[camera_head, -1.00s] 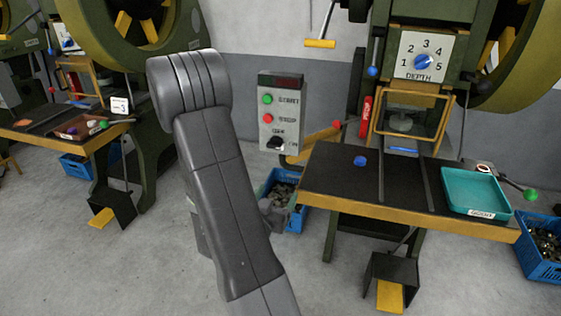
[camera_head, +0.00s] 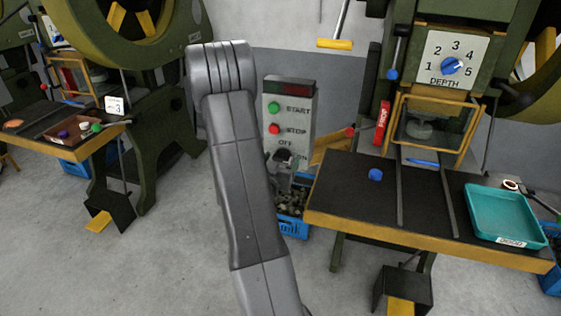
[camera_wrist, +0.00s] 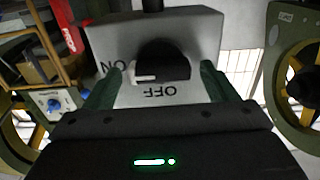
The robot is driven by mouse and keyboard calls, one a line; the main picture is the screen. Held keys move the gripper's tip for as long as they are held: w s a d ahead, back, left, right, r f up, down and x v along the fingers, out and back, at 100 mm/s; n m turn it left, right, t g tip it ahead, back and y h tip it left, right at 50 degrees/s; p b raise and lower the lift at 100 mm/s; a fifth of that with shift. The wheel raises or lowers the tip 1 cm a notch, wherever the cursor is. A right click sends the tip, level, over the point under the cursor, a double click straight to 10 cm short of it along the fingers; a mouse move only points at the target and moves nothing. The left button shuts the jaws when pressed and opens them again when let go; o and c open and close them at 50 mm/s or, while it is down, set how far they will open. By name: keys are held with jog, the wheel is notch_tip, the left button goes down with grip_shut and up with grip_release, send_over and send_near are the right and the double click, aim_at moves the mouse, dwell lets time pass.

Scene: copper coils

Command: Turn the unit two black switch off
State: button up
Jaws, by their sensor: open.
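The black switch (camera_wrist: 165,60) is a rotary knob on a grey control box (camera_wrist: 210,30). In the wrist view it appears upside down, with its white pointer toward the ON label at left and OFF below. My gripper (camera_wrist: 163,72) is open, with its green fingers on either side of the knob; I cannot tell if they touch it. In the head view the control box (camera_head: 303,105) has START and STOP buttons, and my gripper (camera_head: 284,168) is at its lower part, largely covering the switch.
A press table (camera_head: 345,195) with a blue knob (camera_head: 375,174) and a teal tray (camera_head: 500,212) stands right of the box. A blue crate (camera_head: 292,226) is below it. Another press table (camera_head: 40,142) is at left.

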jog(key=shift+c, duration=0.2)
jog(key=c, duration=1)
jog(key=shift+o, duration=0.2)
jog(key=shift+n, duration=0.3)
jog(key=n+b, duration=0.1)
jog(key=n, duration=0.2)
jog(key=shift+a+n, duration=0.1)
jog(key=shift+n, duration=0.2)
jog(key=n, duration=0.4)
jog(key=shift+w+a+n, duration=0.1)
jog(key=shift+n, duration=0.2)
jog(key=n, duration=0.4)
jog(key=n+p, duration=0.1)
jog(key=n, duration=0.4)
jog(key=shift+a+f, duration=0.1)
jog(key=shift+f, duration=0.05)
